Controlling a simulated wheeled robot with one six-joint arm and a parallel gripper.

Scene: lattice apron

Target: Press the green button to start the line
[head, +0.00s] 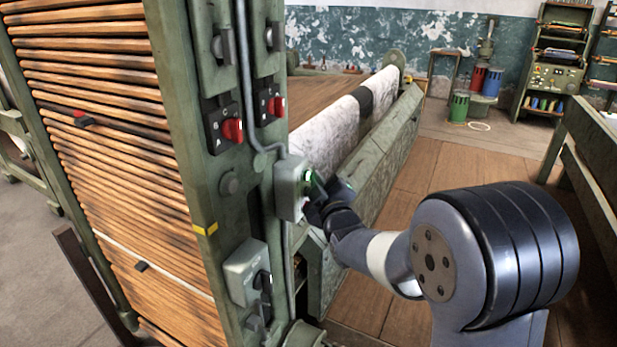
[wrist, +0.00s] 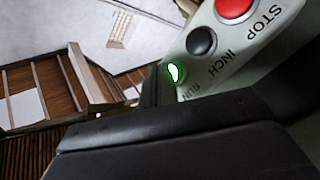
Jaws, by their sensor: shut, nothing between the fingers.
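The green button (wrist: 175,74) is marked RUN and sits at the lower end of a pale control box (wrist: 213,62) in the wrist view. It shows bright, with a white centre and green rim. In the head view the box (head: 289,190) is fixed to the green machine post, and the green button (head: 308,177) shows at its right side. My gripper (head: 321,191) is shut and empty, its tip close beside the button. In the wrist view a dark finger (wrist: 151,88) is just left of the button. I cannot tell whether it touches.
A black INCH button (wrist: 201,41) and a red STOP button (wrist: 234,9) share the box. Red rotary switches (head: 232,130) and a lower switch box (head: 246,272) are on the same post. A long white roll (head: 335,128) lies behind. Wooden floor (head: 440,160) is open to the right.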

